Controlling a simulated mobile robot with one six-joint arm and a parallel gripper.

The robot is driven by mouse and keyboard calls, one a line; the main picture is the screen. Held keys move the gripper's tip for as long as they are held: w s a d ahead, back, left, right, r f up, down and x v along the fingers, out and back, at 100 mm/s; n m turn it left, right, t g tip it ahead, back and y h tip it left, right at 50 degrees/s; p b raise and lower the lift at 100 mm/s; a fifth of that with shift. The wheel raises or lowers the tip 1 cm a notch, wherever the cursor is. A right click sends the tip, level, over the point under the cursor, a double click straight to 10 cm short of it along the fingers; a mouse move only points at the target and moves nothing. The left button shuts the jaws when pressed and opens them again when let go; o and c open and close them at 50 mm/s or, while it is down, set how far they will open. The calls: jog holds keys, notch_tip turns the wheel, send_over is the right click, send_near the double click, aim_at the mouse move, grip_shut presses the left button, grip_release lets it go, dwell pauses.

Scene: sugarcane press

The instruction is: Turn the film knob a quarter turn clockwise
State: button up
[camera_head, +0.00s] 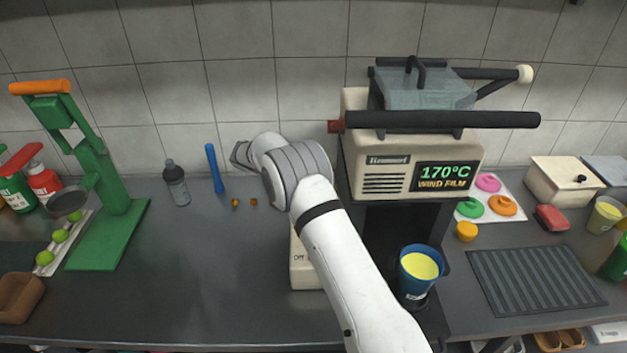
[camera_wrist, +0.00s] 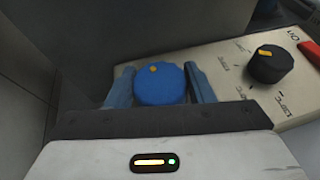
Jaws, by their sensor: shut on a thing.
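In the wrist view a round blue knob (camera_wrist: 162,88), which I take for the film knob, has a yellow-orange mark near its far edge, slightly left of centre. My gripper (camera_wrist: 158,74) is shut on this knob, with one blue-grey finger on each side of it. No label beside this knob can be read. In the head view my arm's wrist hides the knob and the fingers.
A black knob (camera_wrist: 270,64) with a yellow mark sits on the beige panel at right, near a red switch (camera_wrist: 312,52). A blue cup (camera_head: 417,278) with yellow contents stands under the machine. A bottle (camera_head: 175,182) and green press (camera_head: 115,190) stand left.

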jog(key=shift+m+g+y+p, duration=0.4)
jog(key=shift+m+g+p, duration=0.85)
jog(key=shift+g, duration=0.15)
jog(key=o, duration=1)
jog(key=shift+c, duration=0.2)
jog(key=shift+r, duration=0.15)
notch_tip(320, 180, up, 10)
jog(key=p, duration=0.9)
jog(key=shift+f, duration=0.2)
